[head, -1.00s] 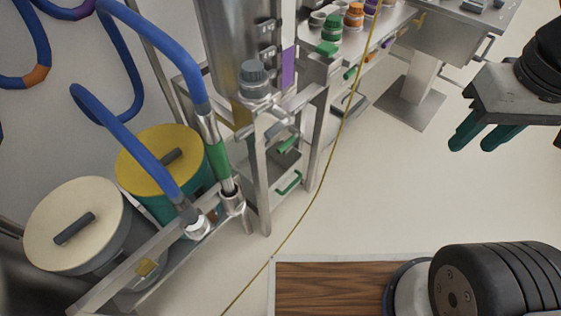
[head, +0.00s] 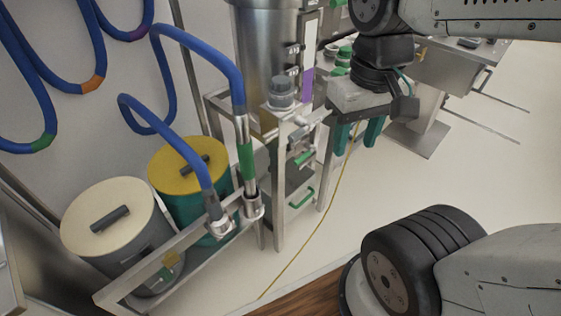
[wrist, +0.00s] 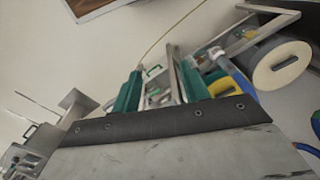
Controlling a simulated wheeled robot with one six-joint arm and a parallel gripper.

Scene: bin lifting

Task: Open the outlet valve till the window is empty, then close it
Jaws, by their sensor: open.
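A steel vessel (head: 262,50) stands in a metal frame at the centre of the head view.
Blue hoses (head: 243,80) run to metal fittings left of the frame. A yellow-lidded drum (head: 182,178) and a cream-lidded drum (head: 100,235) stand behind a low rail (head: 140,285). A yellow cord (head: 310,245) lies along the floor. Open floor (head: 465,185) is at the right.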

